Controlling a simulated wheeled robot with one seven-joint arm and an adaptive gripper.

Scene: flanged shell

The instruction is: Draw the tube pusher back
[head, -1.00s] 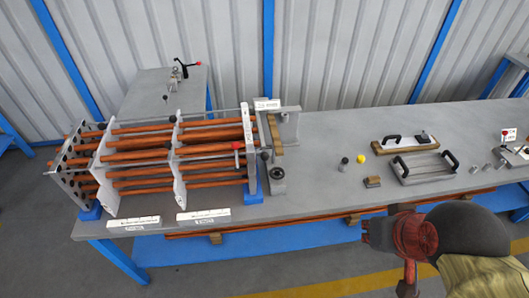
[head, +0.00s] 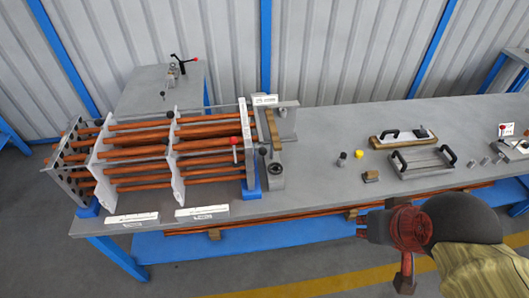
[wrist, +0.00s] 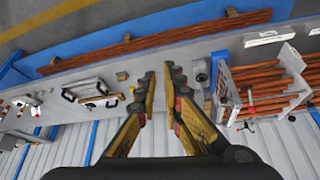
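The flanged shell is an open frame of pale plates (head: 105,160) with copper-coloured tubes (head: 142,138) running through it, on the left half of the bench. At its right end is an upright plate with a red-knobbed lever (head: 234,142), and a grey fixture with a round boss (head: 276,169). I cannot tell for sure which part is the tube pusher. My gripper (head: 362,222) is in front of the bench, to the right of the shell and apart from it. In the wrist view my gripper (wrist: 161,70) shows its two fingers apart with nothing between them; the shell's tubes (wrist: 262,85) are on the right.
The grey bench (head: 320,190) has a handled tray (head: 422,161), a wooden block (head: 371,176), and black and yellow knobs (head: 358,153) on it. Long tubes lie on the blue lower shelf (head: 300,240). The bench middle is mostly clear.

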